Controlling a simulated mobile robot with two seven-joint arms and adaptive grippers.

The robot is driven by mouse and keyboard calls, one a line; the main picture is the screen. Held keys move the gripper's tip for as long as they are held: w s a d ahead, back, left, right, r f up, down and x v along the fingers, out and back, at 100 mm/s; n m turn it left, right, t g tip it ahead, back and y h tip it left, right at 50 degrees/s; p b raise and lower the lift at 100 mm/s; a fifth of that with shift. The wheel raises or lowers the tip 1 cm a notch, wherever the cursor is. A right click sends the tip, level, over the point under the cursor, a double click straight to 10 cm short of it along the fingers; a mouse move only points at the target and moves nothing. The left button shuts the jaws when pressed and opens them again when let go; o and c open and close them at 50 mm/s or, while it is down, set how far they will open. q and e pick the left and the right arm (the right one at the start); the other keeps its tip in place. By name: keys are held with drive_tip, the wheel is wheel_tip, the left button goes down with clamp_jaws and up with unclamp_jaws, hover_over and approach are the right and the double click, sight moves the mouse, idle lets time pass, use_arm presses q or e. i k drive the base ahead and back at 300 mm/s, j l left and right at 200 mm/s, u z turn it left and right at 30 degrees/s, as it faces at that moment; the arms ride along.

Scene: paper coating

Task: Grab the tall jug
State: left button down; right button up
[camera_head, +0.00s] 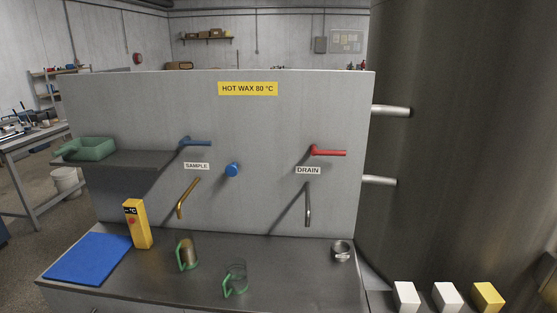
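Two clear jugs with green handles stand upright on the dark metal bench. The left jug (189,250) looks the taller and narrower one and has a brownish tint; I cannot tell if it holds liquid. It stands below the brass sample spout (187,198). The other jug (237,277) is nearer the front edge, to the right, and looks clear and empty. Neither of my grippers is in view.
A green scoop (88,149) sits on the side shelf. The bench (290,285) is clear between jugs and cup.

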sight(186, 252)
drive_tip(key=i+j+z, duration=0.1)
drive_tip(key=j+z, duration=0.2)
drive_tip(key=j, duration=1.3)
drive_tip(key=k+j+z, duration=0.1)
drive_tip(key=j+z, duration=0.2)
drive_tip(key=j, duration=1.3)
